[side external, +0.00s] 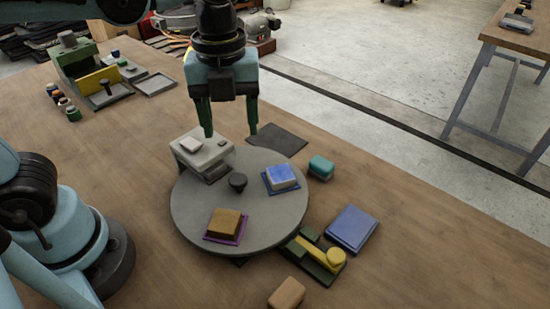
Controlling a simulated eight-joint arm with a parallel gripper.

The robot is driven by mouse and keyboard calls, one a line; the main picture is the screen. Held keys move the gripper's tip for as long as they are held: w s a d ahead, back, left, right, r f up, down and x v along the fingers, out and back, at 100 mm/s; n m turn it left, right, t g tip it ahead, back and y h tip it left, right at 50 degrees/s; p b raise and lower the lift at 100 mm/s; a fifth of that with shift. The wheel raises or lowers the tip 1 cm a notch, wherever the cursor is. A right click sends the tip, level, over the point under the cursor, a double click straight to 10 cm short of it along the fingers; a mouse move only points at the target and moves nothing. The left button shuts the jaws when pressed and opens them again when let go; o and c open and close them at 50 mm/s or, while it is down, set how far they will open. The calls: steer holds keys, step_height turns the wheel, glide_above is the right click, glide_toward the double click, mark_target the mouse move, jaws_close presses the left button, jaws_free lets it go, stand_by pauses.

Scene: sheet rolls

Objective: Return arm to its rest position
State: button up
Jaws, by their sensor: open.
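My gripper (230,128) hangs from the arm at the top middle, pointing down. Its two dark green fingers are spread apart with nothing between them. It is above and behind the round grey turntable (262,220), near a light grey box (203,153) at the turntable's far left edge. From this angle I cannot tell how far the fingers are above the table.
The turntable carries a blue-topped block (281,177), a brown block (225,222) and a dark knob (238,181). Around it lie a teal block (321,167), a blue pad (352,228), a green-yellow fixture (318,258) and a tan block (287,292).

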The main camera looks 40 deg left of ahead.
steer(key=a+n+t, duration=0.1)
steer(key=n, duration=0.3)
steer(key=a+f+n+t, duration=0.1)
steer(key=a+n, duration=0.1)
steer(key=n, duration=0.3)
steer(key=a+f+n+t, duration=0.1)
steer(key=a+n, duration=0.1)
steer(key=n, duration=0.2)
steer(key=shift+w+a+f+t+h, duration=0.1)
steer(key=shift+w+f+t+h, duration=0.15)
steer(key=shift+w+t+h, duration=0.1)
steer(key=a+n, duration=0.1)
steer(key=n, duration=0.2)
steer(key=a+f+n+t, duration=0.1)
steer(key=n, duration=0.2)
steer(key=a+n+t, duration=0.1)
steer(key=n, duration=0.3)
steer(key=shift+w+a+f+t, duration=0.1)
steer(key=shift+a+f+t, duration=0.15)
steer(key=shift+a, duration=0.05)
steer(key=n, duration=0.2)
steer(key=a+n+t, duration=0.1)
steer(key=shift+a+f+n, duration=0.1)
steer(key=shift+f+n, duration=0.1)
steer(key=shift+n, duration=0.2)
